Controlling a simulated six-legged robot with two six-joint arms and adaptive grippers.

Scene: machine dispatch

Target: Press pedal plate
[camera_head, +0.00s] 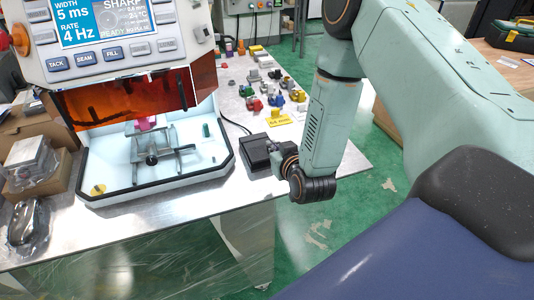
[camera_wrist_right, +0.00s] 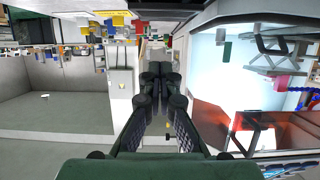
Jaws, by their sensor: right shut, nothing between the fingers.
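The pedal appears to be the dark box-shaped unit (camera_head: 255,152) on the metal table, right of the welding machine, with a black cable running to it. My right gripper (camera_head: 277,151) is at the right side of this unit, its fingers largely hidden by my wrist and blending with the dark box. I cannot tell whether they touch. In the right wrist view, my right gripper (camera_wrist_right: 160,75) has its two dark fingers together with nothing held. The pedal plate cannot be made out there. My left gripper is not in view.
The welding machine's white tray (camera_head: 190,178) with a metal fixture stands left of the pedal. Small coloured parts (camera_head: 275,97) and a yellow sign (camera_head: 278,118) lie behind it. Wrapped items (camera_head: 28,222) sit at the left. The table's front edge is close; green floor lies beyond.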

